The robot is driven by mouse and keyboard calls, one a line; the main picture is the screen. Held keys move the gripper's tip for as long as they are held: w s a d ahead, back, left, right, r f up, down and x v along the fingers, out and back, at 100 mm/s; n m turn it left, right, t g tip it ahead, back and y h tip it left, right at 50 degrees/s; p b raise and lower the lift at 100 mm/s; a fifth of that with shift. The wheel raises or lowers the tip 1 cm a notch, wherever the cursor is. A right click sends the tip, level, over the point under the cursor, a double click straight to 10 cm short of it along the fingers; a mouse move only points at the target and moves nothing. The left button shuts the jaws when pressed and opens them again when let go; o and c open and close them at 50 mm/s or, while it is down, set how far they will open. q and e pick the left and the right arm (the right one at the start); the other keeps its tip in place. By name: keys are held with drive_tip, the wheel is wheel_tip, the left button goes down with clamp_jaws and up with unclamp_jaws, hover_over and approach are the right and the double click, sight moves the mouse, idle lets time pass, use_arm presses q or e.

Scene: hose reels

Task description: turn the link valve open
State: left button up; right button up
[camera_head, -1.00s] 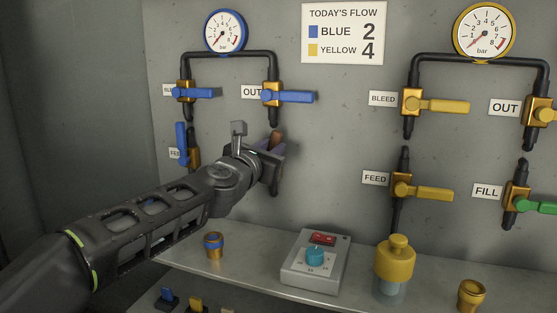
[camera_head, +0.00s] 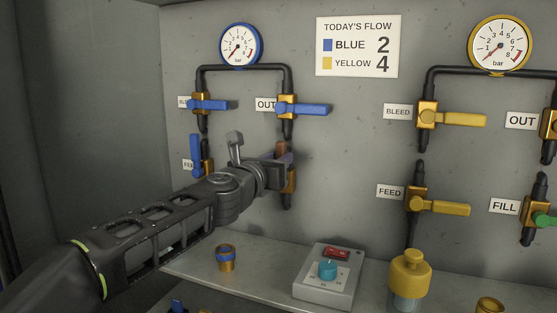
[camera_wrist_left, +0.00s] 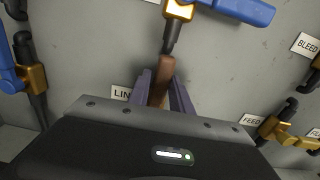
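The link valve has a red-brown lever (camera_head: 281,148) and a brass body (camera_head: 290,180), on the panel below the blue OUT valve. Its lever points up, roughly in line with the pipe above it. In the left wrist view the lever (camera_wrist_left: 160,82) stands between my purple fingers, and a label reading "LIN" (camera_wrist_left: 121,93) is partly covered. My left gripper (camera_head: 278,160) has one finger close along each side of the lever and appears shut on it. The lever's lower end is hidden by the gripper. My right gripper is not in view.
The blue OUT valve (camera_head: 288,107) is just above, and the blue FEED valve (camera_head: 207,158) is to the left. Yellow valves are on the right.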

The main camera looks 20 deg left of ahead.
use_arm(q)
drive_tip(key=o, duration=0.3)
drive_tip(key=shift+o, duration=0.2)
drive_tip(key=shift+s, duration=0.1)
drive_tip(key=s, duration=0.7)
drive_tip(key=shift+s+a, duration=0.25)
drive_tip(key=shift+s, duration=0.05)
